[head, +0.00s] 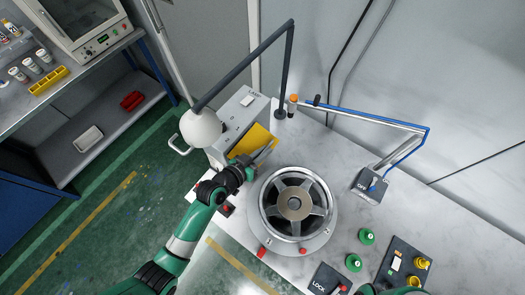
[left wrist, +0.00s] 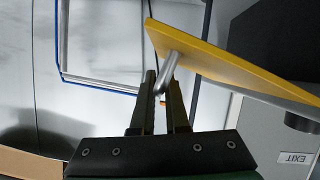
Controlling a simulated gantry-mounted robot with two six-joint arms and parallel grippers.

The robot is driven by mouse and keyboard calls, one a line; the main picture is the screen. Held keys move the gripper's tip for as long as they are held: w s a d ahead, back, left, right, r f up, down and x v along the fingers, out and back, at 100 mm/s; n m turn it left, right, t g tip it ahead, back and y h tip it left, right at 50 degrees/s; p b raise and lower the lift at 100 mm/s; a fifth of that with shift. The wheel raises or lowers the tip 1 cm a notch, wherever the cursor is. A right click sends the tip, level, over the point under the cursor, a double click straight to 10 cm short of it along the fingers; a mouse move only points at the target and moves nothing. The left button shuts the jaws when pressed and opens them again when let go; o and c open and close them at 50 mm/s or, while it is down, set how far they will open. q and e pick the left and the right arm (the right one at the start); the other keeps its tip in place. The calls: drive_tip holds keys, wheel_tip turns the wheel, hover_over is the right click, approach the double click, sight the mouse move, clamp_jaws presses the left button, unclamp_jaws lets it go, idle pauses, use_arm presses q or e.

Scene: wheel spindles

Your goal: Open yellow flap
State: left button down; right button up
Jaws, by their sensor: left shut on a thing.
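The yellow flap (head: 258,136) is on the grey machine box (head: 234,120), on the side facing the wheel. In the left wrist view the flap (left wrist: 225,60) stands tilted out, with a dark area behind it. A short metal handle (left wrist: 170,66) sticks out from its face. My left gripper (head: 265,152) is at the flap, and in the left wrist view its fingers (left wrist: 160,92) are shut on the handle. The fingers partly hide the handle's end. My right gripper is not in view.
A wheel in a round metal holder (head: 294,203) stands just right of my left gripper. A lamp with a white round head (head: 200,128) hangs close to my left arm. A blue-edged arm (head: 380,119) crosses behind. Green buttons (head: 367,237) and a control box (head: 403,264) are at lower right.

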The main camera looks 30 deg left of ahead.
use_arm(q)
drive_tip(key=c, duration=1.2)
unclamp_jaws()
drive_tip(key=v, duration=1.1)
drive_tip(key=shift+s+p, duration=0.3)
drive_tip(key=shift+r, duration=0.1)
